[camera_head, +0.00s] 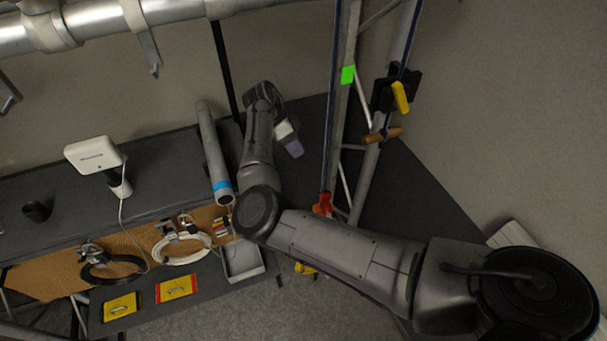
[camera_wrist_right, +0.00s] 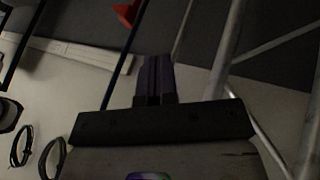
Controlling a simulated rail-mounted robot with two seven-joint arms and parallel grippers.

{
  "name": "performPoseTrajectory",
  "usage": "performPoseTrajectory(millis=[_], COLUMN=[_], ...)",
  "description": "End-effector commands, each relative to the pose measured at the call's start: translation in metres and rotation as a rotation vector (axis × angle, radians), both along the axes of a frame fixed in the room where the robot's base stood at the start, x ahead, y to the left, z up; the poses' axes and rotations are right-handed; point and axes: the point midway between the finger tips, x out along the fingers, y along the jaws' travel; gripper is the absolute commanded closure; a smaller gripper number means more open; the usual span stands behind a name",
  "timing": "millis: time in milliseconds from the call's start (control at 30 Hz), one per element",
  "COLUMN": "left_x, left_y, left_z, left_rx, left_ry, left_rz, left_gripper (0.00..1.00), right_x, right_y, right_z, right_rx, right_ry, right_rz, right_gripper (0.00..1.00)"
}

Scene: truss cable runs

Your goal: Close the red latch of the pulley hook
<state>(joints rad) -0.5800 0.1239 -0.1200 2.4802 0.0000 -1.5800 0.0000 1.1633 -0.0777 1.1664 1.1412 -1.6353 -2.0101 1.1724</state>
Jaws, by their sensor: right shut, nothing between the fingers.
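A red part (camera_head: 323,204), which looks like the red piece of the pulley hook, hangs at the lower end of a dark rope beside the truss. My right forearm passes just below it and covers what is under it. The red part also shows at the top edge of the right wrist view (camera_wrist_right: 127,13), partly cut off. Whether the latch stands open cannot be told. My right gripper (camera_head: 294,149) is shut and empty, up and left of the red part, apart from it. Its dark fingers (camera_wrist_right: 155,80) show together in the wrist view. My left gripper is not in view.
The metal truss (camera_head: 340,110) stands right of my gripper, with a black device with a yellow handle (camera_head: 401,97). A grey tube (camera_head: 214,155) stands at left. Cable coils (camera_head: 182,248) and a grey tray (camera_head: 243,262) are lower left. A yellow part (camera_head: 305,268) shows below my forearm.

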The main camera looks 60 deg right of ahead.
Motion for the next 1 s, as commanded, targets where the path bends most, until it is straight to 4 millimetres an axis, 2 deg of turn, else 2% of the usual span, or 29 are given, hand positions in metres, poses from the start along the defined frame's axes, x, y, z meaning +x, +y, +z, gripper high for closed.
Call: performPoseTrajectory(millis=[567,800,1000], left_x=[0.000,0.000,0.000], left_y=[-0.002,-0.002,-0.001], left_z=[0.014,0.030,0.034], left_rx=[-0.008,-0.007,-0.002], left_ry=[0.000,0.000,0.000], left_rz=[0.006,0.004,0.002], left_gripper=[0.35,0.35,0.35], right_x=[-0.059,-0.081,-0.090], right_y=[-0.004,0.013,0.018], right_z=[-0.076,-0.077,-0.078], right_rx=[0.001,0.003,0.002], right_ry=[0.004,0.002,0.002], right_rz=[-0.002,-0.002,-0.002], right_gripper=[1.00,1.00,1.00])
